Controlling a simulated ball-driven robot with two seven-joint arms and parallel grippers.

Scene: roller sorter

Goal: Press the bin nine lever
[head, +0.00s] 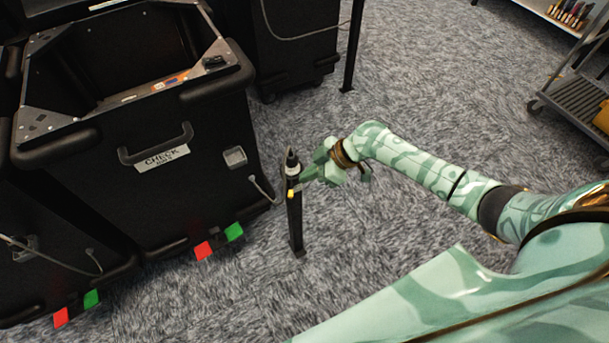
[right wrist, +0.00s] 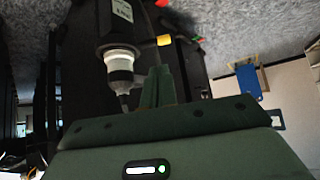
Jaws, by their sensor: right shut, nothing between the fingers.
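A slim black post (head: 296,225) stands on the carpet beside a large black bin (head: 190,190). At its top is a black fitting with a pale ring (head: 292,168) and a small yellow tab (head: 291,193), which looks like the lever. The yellow tab (right wrist: 164,40) and pale ring (right wrist: 120,62) also show in the right wrist view. My right gripper (head: 308,174) is shut and empty, its fingertips right beside the post's top. In the right wrist view its green fingers (right wrist: 158,85) are close to the tab; I cannot tell whether they touch. My left gripper is not in view.
The bin carries a white label (head: 162,158) reading "CHECK"; its second line is too small to read. Red (head: 203,251) and green (head: 234,232) patches sit at its base. A grey cart (head: 577,100) stands at the right. Open carpet lies around the post's right side.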

